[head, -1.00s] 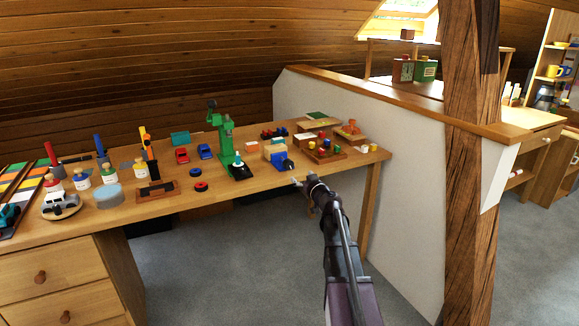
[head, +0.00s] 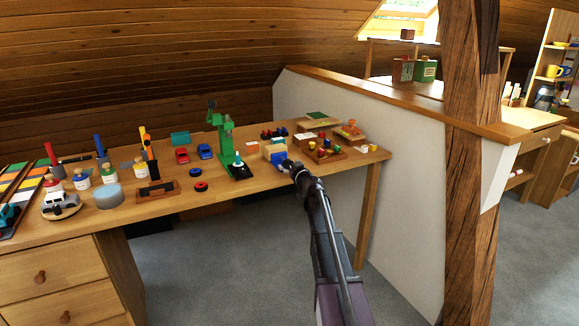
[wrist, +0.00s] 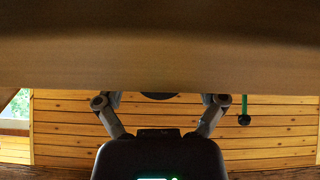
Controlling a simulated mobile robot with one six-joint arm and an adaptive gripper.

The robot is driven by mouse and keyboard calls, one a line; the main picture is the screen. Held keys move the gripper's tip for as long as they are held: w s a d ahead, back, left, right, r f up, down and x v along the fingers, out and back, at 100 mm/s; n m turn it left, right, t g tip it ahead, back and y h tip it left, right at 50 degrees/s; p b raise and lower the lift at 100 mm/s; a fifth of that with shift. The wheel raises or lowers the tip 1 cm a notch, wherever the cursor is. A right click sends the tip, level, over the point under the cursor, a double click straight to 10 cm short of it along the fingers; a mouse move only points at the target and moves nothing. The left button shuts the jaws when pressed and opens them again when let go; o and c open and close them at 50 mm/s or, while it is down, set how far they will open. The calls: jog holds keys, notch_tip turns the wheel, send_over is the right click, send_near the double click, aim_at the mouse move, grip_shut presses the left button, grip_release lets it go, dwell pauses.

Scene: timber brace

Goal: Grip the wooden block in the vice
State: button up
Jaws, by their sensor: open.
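The blue vice (head: 279,157) stands near the front edge of the workbench, right of the green drill press. A pale wooden block (head: 273,148) sits at its top; whether the jaws touch it is too small to tell. My gripper (head: 291,165) is at the vice's front, by its dark screw end, and covers that part in the head view. In the wrist view my gripper (wrist: 162,99) is open, its two fingers well apart. A dark rounded piece (wrist: 158,96) shows between them, partly hidden by a broad brown surface across the top. I cannot tell whether the fingers touch anything.
The green drill press (head: 226,140) stands left of the vice. A tray of coloured pieces (head: 325,153) lies close on the right. Toy cars and red wheels (head: 199,187) lie to the left. A white half-wall (head: 410,190) rises right of the bench.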

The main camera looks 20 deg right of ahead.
jog(key=c, duration=1.1)
jog(key=shift+c, duration=0.2)
jog(key=shift+m, duration=1)
jog(key=o, duration=1.1)
jog(key=shift+o, duration=0.2)
jog(key=shift+s, duration=0.2)
